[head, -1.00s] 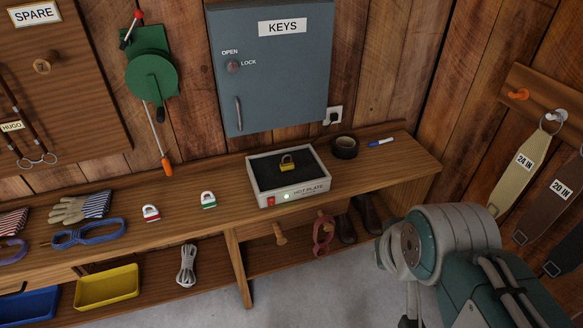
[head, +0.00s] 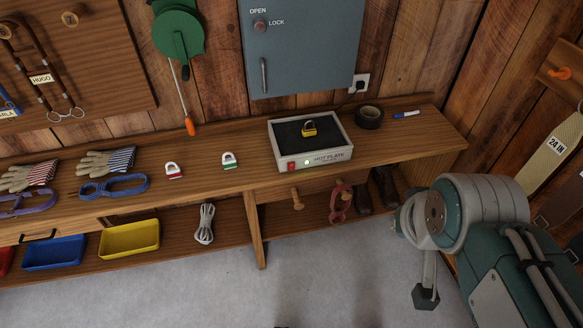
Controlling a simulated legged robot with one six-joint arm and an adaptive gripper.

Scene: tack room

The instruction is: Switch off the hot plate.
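The hot plate (head: 283,158) is a pale box with a dark top, standing on the wooden bench against the wall. Its front carries a red switch (head: 291,165) at the left, and beside it a small green light (head: 307,163) that appears lit. Part of my arm (head: 480,215) shows at the lower right, well apart from the hot plate.
A wall outlet (head: 360,84) is behind. Floor (head: 330,280) in front is clear.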

